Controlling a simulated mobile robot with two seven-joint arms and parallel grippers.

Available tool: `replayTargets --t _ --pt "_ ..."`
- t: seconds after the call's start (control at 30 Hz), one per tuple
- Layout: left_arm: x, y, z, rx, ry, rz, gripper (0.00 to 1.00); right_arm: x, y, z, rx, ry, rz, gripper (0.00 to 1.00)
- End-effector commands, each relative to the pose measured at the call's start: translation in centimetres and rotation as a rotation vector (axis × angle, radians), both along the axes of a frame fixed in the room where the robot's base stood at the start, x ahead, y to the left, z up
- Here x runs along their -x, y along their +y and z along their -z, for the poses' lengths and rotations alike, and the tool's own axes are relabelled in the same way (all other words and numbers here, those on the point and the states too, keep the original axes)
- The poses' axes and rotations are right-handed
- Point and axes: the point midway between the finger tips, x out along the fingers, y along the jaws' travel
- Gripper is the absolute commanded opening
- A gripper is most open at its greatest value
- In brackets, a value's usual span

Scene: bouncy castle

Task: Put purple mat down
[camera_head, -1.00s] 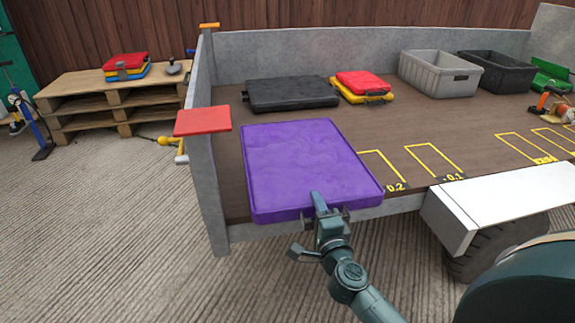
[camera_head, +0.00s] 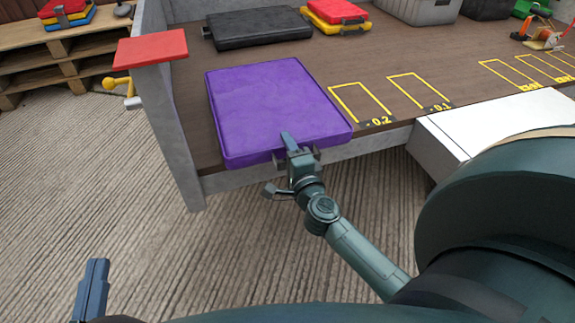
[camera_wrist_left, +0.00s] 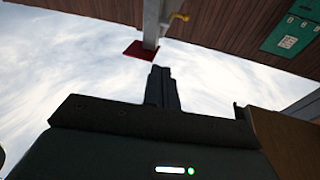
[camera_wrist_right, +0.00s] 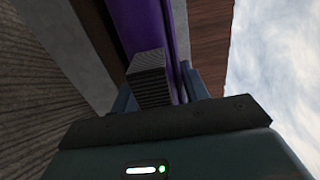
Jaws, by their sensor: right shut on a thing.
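The purple mat (camera_head: 275,108) is at the near left corner of the trailer bed (camera_head: 385,65), with its front edge by the bed's front rail. It looks level; I cannot tell whether it rests fully on the bed. My right gripper (camera_head: 293,150) is shut on the mat's front edge. The right wrist view shows the purple mat (camera_wrist_right: 143,25) between the jaws. My left gripper (camera_head: 92,285) is low at the left, away from the mat, and empty. Its fingers appear together in the left wrist view (camera_wrist_left: 160,85).
A black case (camera_head: 258,28) and red and yellow cases (camera_head: 338,15) lie behind the mat. Yellow outlines (camera_head: 360,103) mark the bed to its right. A red plate (camera_head: 150,46) sits at the left wall. A white box (camera_head: 500,125) is at the right front.

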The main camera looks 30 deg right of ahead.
Motion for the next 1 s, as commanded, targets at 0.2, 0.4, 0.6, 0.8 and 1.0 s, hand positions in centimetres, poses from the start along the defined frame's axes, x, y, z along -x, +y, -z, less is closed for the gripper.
replayTargets --t 0.2,0.4,0.6,0.8,1.0 --pt "-0.5 -0.2 -0.5 0.033 -0.081 0.025 0.0 -0.1 0.0 2.8 0.0 -0.005 -0.001 0.0" --pt "-0.6 -0.2 -1.5 0.039 -0.115 0.031 0.0 -0.1 0.0 2.9 0.001 -0.006 -0.001 0.0" --pt "-0.6 -0.2 -1.5 0.038 -0.118 0.031 0.0 -0.1 0.0 3.1 0.002 -0.006 -0.001 0.0" --pt "-0.6 -0.1 -1.7 0.037 -0.126 0.031 0.0 0.0 0.0 3.5 -0.001 0.001 0.0 0.58" --pt "-0.6 -0.1 -1.7 0.037 -0.126 0.03 0.0 0.0 0.0 3.4 -0.001 0.001 0.0 0.67"
